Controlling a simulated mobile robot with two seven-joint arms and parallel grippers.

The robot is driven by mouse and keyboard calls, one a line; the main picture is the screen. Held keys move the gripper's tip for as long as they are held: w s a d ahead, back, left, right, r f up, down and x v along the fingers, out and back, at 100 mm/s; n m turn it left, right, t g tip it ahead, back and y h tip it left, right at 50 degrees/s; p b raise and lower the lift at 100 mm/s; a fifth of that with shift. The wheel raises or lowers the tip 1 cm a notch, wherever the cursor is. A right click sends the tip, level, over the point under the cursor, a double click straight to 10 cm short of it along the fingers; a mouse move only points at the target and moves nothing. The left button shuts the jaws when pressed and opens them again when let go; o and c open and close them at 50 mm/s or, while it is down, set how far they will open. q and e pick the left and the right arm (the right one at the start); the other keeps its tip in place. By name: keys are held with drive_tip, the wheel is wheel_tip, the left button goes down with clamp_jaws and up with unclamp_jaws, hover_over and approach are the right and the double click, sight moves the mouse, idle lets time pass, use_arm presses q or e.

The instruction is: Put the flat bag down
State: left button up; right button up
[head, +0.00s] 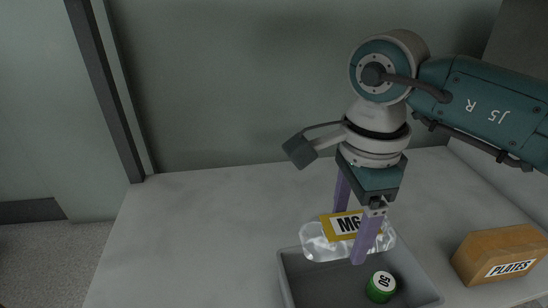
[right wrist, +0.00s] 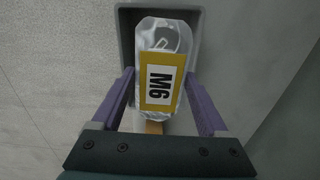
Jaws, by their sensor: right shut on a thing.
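My right gripper (head: 351,225) is shut on the bag, one purple finger on each side. It holds the bag above the back part of a grey bin on the table. In the right wrist view the bag (right wrist: 159,101) lies between the two fingers (right wrist: 160,100), with the grey bin (right wrist: 126,22) behind it. Whether the bag touches the bin's rim cannot be told. My left gripper is not in view.
The grey bin (head: 287,277) holds a green can-like item (head: 381,286) with a white top marked 05. A brown box labelled PLATES (head: 497,252) stands to the right of the bin. The table (head: 190,235) is bare to the left, and a wall panel (head: 230,90) rises behind it.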

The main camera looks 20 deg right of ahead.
drive_tip(key=b, duration=1)
hover_over(328, 307)
wheel_tip(328, 307, down, 16)
drive_tip(key=shift+f, duration=0.25)
wheel_tip(328, 307, down, 4)
drive_tip(key=shift+r+b, duration=0.2)
drive_tip(key=shift+b, duration=1.05)
drive_tip(key=shift+f, duration=0.1)
